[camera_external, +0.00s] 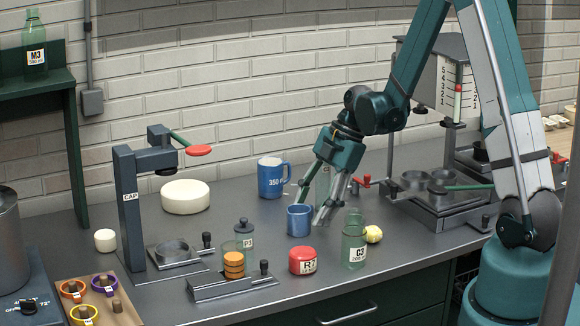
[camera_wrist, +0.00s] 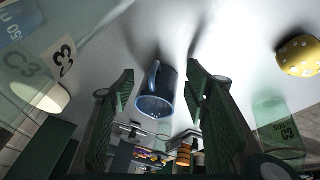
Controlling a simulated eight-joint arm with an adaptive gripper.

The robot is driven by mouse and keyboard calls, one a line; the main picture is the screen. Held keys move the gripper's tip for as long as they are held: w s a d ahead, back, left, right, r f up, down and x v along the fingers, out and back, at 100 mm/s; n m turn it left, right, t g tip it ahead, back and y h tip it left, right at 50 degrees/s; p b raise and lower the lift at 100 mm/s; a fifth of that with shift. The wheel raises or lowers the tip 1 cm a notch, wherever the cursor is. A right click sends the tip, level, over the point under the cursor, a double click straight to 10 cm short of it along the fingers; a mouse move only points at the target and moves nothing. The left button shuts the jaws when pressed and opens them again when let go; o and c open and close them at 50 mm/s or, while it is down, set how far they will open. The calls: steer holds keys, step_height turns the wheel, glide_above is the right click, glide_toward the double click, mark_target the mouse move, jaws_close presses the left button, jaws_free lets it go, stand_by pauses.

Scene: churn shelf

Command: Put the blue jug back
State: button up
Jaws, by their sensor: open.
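A small blue cup (camera_external: 299,221) stands upright on the grey counter. A larger blue jug (camera_external: 271,181) marked 350 stands behind it, near the wall. My gripper (camera_external: 310,211) points down, just behind and right of the small cup. In the wrist view, the small blue cup (camera_wrist: 155,100) with its handle shows between the two spread fingers (camera_wrist: 160,76). I cannot tell from the views whether a finger touches it. The gripper is open and holds nothing. A bluish, marked surface at the wrist view's top left edge is probably the larger jug (camera_wrist: 18,25).
A clear green bottle (camera_external: 323,184) stands close behind my gripper, partly hidden. Another, C3 (camera_external: 355,243), stands front right, beside a red jar (camera_external: 302,261) and a yellow lump (camera_external: 373,234). A capping stand (camera_external: 131,215) is left; a scale press (camera_external: 440,190) is right.

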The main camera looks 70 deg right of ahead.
steer(key=v, duration=1.2)
steer(key=shift+w, duration=0.1)
stand_by(0.8)
steer(key=w+a+r+m+h, duration=0.1)
steer(key=a+r+m, duration=0.1)
steer(key=a+r, duration=0.3)
steer(key=w+a+r+m, duration=0.1)
steer(key=a+r, duration=0.1)
steer(key=a, duration=0.5)
steer(key=s+a+r+m+t, duration=0.1)
steer(key=s+a+r+m, duration=0.2)
steer(key=a, duration=0.7)
steer(key=s+a+r+m+t+h, duration=0.1)
steer(key=s+a+r+m, duration=0.2)
steer(key=a, duration=0.7)
steer(key=s+a+r+m+t+h, duration=0.1)
steer(key=s+a+r+m, duration=0.2)
steer(key=a, duration=0.6)
steer(key=shift+s+a+r+m, duration=0.4)
steer(key=shift+s+r, duration=0.2)
steer(key=shift+s, duration=0.7)
steer(key=shift+o, duration=0.5)
